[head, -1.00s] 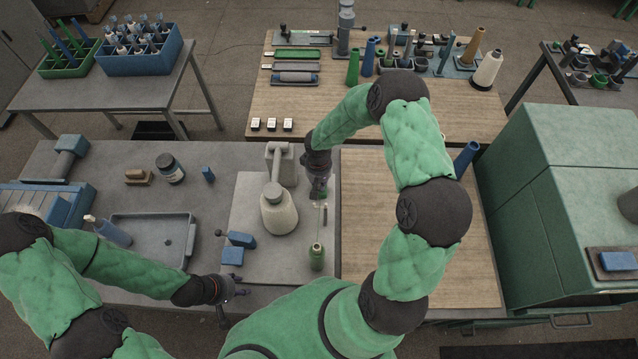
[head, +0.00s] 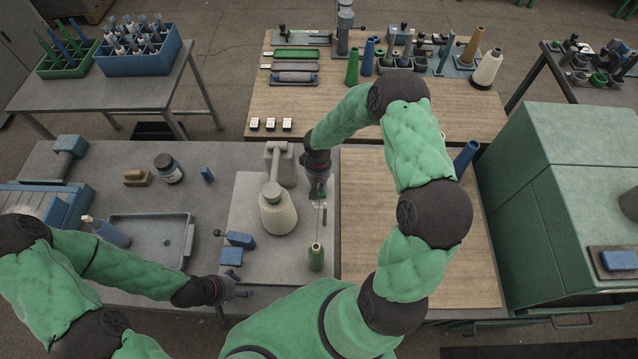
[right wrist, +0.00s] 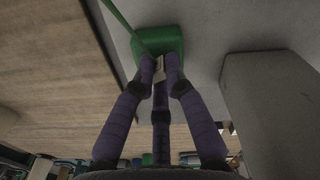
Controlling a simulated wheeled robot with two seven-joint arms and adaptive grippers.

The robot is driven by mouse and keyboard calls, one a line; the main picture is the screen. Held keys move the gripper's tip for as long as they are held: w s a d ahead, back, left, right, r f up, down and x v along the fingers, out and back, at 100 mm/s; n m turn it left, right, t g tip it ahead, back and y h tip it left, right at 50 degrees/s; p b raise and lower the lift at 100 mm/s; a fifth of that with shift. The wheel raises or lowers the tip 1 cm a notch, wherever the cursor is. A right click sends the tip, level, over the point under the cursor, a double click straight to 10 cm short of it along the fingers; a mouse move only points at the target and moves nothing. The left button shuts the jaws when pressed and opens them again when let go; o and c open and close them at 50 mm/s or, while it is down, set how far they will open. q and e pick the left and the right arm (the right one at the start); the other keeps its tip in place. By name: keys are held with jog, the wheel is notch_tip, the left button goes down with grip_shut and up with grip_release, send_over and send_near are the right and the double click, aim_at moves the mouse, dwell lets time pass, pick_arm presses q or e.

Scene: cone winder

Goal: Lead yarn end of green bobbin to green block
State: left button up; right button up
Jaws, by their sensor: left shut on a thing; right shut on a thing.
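The green bobbin (head: 316,258) stands upright at the front right of the grey plate. A thin green yarn (head: 319,220) runs from its top to my right gripper (head: 318,194). That gripper is shut on the yarn end. In the right wrist view, the green block (right wrist: 158,38) lies just beyond the closed fingertips (right wrist: 161,78), and the yarn (right wrist: 122,22) crosses to the upper left. A small pale piece shows between the fingers. I cannot tell whether they touch the block. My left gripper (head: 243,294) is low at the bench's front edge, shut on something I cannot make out.
A cream cone (head: 278,214) under a grey arm stands left of the yarn. Blue blocks (head: 231,257) lie near my left gripper. A grey tray (head: 150,240) is farther left.

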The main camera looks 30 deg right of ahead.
pick_arm(q)
jog(key=shift+s+f, duration=0.1)
jog(key=shift+f, duration=0.1)
pick_arm(e)
jog(key=shift+f, duration=0.1)
jog(key=o, duration=0.8)
jog(key=shift+c, duration=0.2)
jog(key=o, duration=0.5)
jog(key=shift+c, duration=0.2)
pick_arm(q)
jog(key=shift+r+p, duration=0.4)
jog(key=shift+p, duration=0.05)
pick_arm(e)
jog(key=shift+w+r, duration=0.15)
jog(key=shift+r, duration=0.65)
pick_arm(q)
jog(key=shift+s+r+p, duration=0.1)
jog(key=shift+r+p, duration=0.2)
jog(key=shift+r, duration=0.05)
pick_arm(e)
jog(key=shift+a+r, duration=0.1)
jog(key=shift+r, duration=0.4)
pick_arm(q)
jog(key=shift+w+r+p, duration=0.2)
jog(key=shift+r+p, duration=1.05)
jog(key=shift+r, duration=0.05)
pick_arm(e)
jog(key=shift+r, duration=2.25)
